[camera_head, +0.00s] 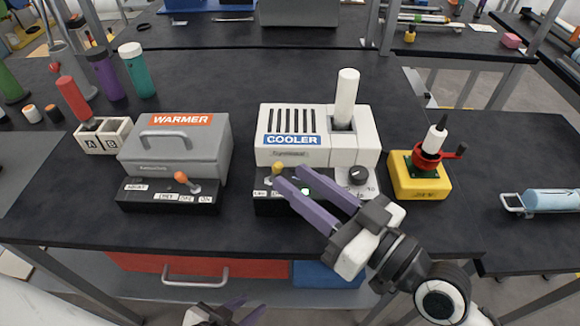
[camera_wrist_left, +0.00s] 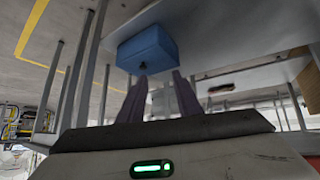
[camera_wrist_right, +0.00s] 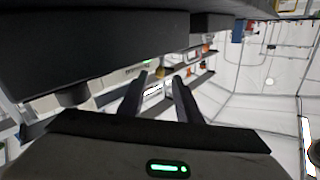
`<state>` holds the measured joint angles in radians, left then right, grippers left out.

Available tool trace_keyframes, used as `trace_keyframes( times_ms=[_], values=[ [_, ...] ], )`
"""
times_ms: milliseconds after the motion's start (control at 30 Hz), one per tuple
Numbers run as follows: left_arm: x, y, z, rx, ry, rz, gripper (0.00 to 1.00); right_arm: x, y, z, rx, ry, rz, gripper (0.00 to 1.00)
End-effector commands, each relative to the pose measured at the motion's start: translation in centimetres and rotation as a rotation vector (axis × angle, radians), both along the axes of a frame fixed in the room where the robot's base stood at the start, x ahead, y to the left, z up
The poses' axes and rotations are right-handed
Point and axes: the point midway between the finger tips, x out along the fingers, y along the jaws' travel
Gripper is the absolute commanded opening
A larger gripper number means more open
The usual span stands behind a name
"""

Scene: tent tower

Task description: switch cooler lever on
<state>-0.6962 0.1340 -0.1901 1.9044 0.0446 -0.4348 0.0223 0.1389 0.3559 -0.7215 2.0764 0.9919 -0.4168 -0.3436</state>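The white cooler (camera_head: 345,148) stands mid-table on a dark base with a row of labels. Its yellow-knobbed lever (camera_head: 278,168) is at the base's left end, the knob up and right of the stick's foot. My right gripper (camera_head: 288,176) is open, with its purple fingers in front of the base and the tips close to the right of the knob. I cannot tell whether they touch it. The fingers hide part of the base and labels; a small green light shows between them. My left gripper (camera_head: 244,309) is open and empty, low in front of the table.
The grey warmer (camera_head: 175,145), with an orange-knobbed lever (camera_head: 181,177), stands left of the cooler. A black dial (camera_head: 358,175) is on the cooler's right front. A yellow block with a red crank (camera_head: 420,178) stands to the right. Red and blue boxes (camera_head: 325,275) are below the table.

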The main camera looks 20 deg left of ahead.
Motion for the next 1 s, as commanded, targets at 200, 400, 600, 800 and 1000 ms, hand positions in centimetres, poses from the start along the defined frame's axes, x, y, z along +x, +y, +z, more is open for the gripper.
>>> trace_keyframes(
  times_ms=[200, 400, 600, 800, 1000],
  values=[
    [0.3, 0.0, 0.7, 0.000, -0.006, 0.000, 0.31, 1.1, 2.1, 0.1, 0.000, -0.001, -0.001, 0.31],
    [1.1, 0.0, 1.2, 0.000, -0.022, 0.000, 0.31, 1.3, 2.4, 0.0, -0.001, -0.001, -0.001, 0.31],
    [1.2, 0.0, 1.3, 0.000, -0.023, 0.000, 0.31, 1.3, 2.4, 0.0, -0.001, -0.001, -0.001, 0.21],
    [1.0, 0.0, 1.2, 0.000, -0.020, 0.000, 0.31, 1.3, 2.4, 0.0, -0.001, -0.001, -0.001, 0.00],
    [0.7, 0.0, 0.0, 0.001, -0.014, -0.002, 0.31, 1.3, 2.3, -0.5, 0.018, 0.003, -0.001, 0.00]
  ],
)
